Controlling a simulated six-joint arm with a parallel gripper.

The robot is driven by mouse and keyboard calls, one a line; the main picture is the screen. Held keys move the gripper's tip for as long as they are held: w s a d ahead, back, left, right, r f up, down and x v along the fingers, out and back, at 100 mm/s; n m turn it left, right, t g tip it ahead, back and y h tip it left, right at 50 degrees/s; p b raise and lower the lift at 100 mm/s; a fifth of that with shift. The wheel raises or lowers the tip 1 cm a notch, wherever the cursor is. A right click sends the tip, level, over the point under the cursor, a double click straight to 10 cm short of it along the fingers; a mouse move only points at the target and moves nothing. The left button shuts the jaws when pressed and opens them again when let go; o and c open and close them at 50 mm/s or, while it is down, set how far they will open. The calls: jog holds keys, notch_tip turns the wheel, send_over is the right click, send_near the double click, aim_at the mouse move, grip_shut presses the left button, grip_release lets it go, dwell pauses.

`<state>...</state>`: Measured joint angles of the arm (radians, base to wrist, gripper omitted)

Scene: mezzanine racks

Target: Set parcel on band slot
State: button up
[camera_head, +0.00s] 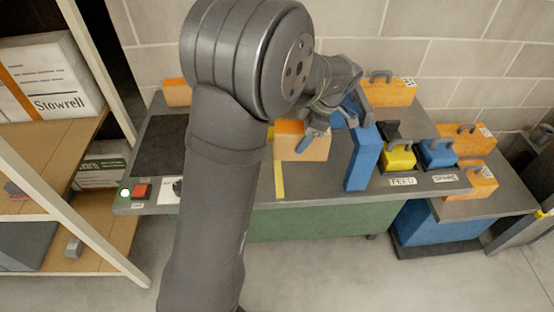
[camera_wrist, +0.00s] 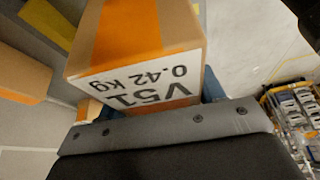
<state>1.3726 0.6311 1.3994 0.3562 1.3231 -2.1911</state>
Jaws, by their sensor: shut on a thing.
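The parcel (camera_head: 306,149) is a small cardboard box with an orange band of tape. In the wrist view the parcel (camera_wrist: 165,62) fills the upper middle, its printed label reading "V51 0.42 kg" upside down. Whether the parcel touches the tabletop cannot be told. A dark band surface (camera_head: 160,148) lies to the left, partly hidden by my arm. A yellow stripe (camera_head: 280,180) runs along the tabletop just below and left of the parcel.
Yellow (camera_head: 398,158) and blue (camera_head: 436,154) handled blocks stand by labels reading "FEED" and "SPARE". Orange handled boxes (camera_head: 388,92) stand behind and right. A red button (camera_head: 142,190) is at front left. Shelves (camera_head: 50,150) flank the left.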

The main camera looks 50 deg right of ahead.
jog(key=shift+s+n, duration=0.4)
jog(key=shift+s, duration=0.65)
jog(key=shift+w+a+f, duration=0.1)
jog(key=shift+w+f, duration=0.1)
jog(key=shift+f, duration=0.05)
jog(key=shift+w+d+f, duration=0.2)
jog(key=shift+w+f, duration=5.05)
jog(key=shift+w, duration=0.15)
jog(key=o, duration=1.3)
jog(key=shift+f, duration=0.15)
jog(key=v, duration=1.2)
jog(key=shift+w+d, duration=0.1)
jog(key=shift+w, duration=0.1)
